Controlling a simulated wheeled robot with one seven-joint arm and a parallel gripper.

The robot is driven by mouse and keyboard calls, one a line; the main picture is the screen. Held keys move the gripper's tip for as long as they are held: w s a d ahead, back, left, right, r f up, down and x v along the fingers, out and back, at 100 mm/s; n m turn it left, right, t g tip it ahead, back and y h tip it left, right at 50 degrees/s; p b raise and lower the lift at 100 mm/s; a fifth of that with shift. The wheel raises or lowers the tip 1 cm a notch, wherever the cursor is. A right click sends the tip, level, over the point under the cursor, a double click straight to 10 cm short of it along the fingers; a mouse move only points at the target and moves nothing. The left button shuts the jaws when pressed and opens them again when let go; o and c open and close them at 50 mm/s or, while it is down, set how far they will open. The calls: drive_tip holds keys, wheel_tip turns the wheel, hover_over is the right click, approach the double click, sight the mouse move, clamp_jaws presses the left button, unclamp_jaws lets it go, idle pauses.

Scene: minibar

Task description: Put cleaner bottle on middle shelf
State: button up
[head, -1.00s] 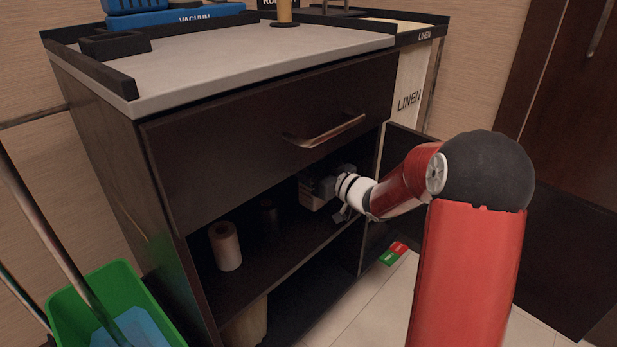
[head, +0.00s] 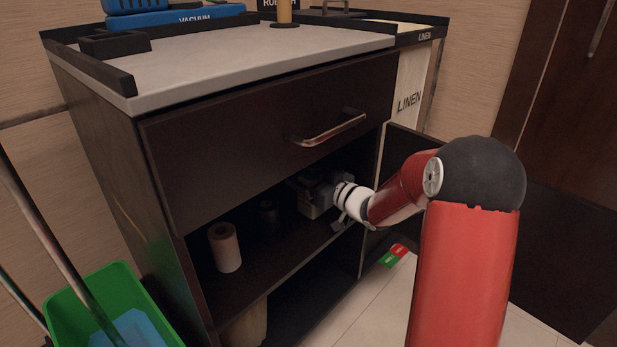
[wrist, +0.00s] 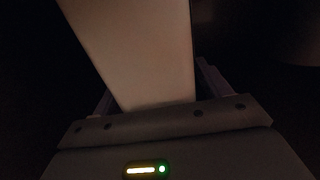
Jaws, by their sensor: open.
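My gripper (head: 312,197) is inside the open cabinet, over the right part of the shelf (head: 262,262) below the drawer. A tall pale object (wrist: 140,50), apparently the cleaner bottle, stands between the fingers in the wrist view. The gripper is open, with the fingers either side of the object. The object's top runs out of the frame and no label is readable. In the head view I cannot make the bottle out clearly behind my gripper and wrist.
A white roll (head: 225,247) and a dark cylinder (head: 268,213) stand left of my gripper on the same shelf. A drawer with a handle (head: 327,130) hangs close above. The open door (head: 480,235) is at right. A green bucket (head: 115,300) stands at left.

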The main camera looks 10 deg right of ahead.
drive_tip(key=shift+r, duration=0.25)
drive_tip(key=v, duration=1.2)
drive_tip(key=s+d+r+m+g+h, duration=0.15)
drive_tip(key=s+r+m+h, duration=0.4)
drive_tip(key=h, duration=0.65)
drive_tip(key=s+a+f+m+g, duration=0.1)
drive_tip(key=s+a+g, duration=0.2)
drive_tip(key=s, duration=0.8)
drive_tip(key=s+a+f+g+y, duration=0.1)
drive_tip(key=s+a+g, duration=0.3)
drive_tip(key=s, duration=0.7)
drive_tip(key=shift+s+a+f+m+p, duration=0.25)
drive_tip(key=shift+s+f+m+p, duration=0.05)
drive_tip(key=shift+f+m+p, duration=0.05)
